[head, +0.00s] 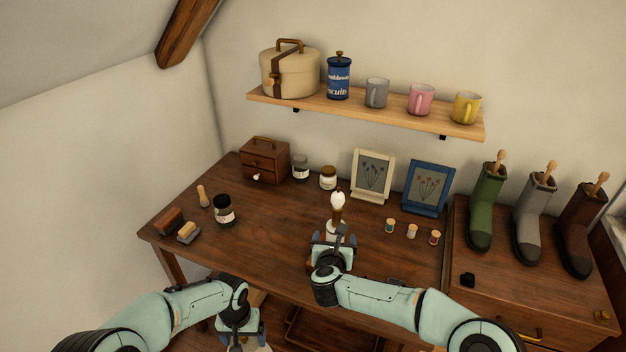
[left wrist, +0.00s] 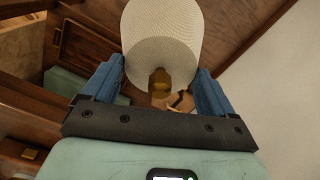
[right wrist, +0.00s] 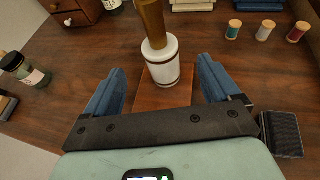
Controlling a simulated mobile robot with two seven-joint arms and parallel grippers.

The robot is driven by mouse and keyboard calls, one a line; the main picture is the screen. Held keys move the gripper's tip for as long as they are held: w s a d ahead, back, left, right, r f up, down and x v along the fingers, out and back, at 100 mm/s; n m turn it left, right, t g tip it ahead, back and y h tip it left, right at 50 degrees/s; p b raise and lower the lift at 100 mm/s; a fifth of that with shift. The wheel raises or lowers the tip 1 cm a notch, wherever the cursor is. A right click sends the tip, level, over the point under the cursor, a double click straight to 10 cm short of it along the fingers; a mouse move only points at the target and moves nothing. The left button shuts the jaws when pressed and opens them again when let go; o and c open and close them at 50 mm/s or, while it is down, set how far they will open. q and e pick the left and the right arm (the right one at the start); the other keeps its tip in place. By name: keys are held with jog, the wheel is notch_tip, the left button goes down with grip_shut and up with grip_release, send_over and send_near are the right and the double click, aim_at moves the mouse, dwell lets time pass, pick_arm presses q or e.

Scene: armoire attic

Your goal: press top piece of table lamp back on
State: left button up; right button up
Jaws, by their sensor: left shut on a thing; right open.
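The lamp base stands upright on the wooden table, with its pale bulb (head: 338,200) uncovered on top. In the right wrist view its white body (right wrist: 162,62), brown neck (right wrist: 151,20) and square brown foot (right wrist: 165,95) show. My right gripper (head: 333,240) is open, with its fingers either side of the foot and white body, apart from them. My left gripper (head: 241,338) is low, below the table's front edge. It is shut on the cream ribbed lampshade (left wrist: 162,45), which sits between its fingers. The shade is mostly cut off in the head view.
Spools (head: 412,231) stand right of the lamp; picture frames (head: 372,176) are behind it. Jars (head: 224,211), brushes (head: 188,232) and a small drawer box (head: 265,161) are on the left. A shelf (head: 440,122) with mugs hangs above. Boots (head: 486,210) stand at right.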

aim_at(336, 224)
pick_arm(q)
jog(key=shift+w+r+p, duration=0.1)
jog(key=shift+r+p, duration=0.2)
jog(key=shift+r, duration=0.05)
pick_arm(e)
jog(key=p+x, duration=0.3)
jog(key=x, duration=0.2)
jog(key=p+x, duration=0.4)
jog(key=x, duration=0.1)
jog(key=shift+w+r, duration=0.1)
jog(key=shift+w, duration=0.3)
pick_arm(q)
notch_tip(336, 224, up, 10)
jog(key=w+p, duration=0.1)
jog(key=w, duration=0.1)
jog(key=shift+w, duration=0.25)
pick_arm(e)
jog(key=shift+w+d+f, duration=0.15)
jog(key=shift+w+f, duration=0.2)
jog(key=shift+w, duration=0.15)
jog(key=c, duration=0.9)
jog(key=o, duration=1)
jog(key=shift+s, duration=0.1)
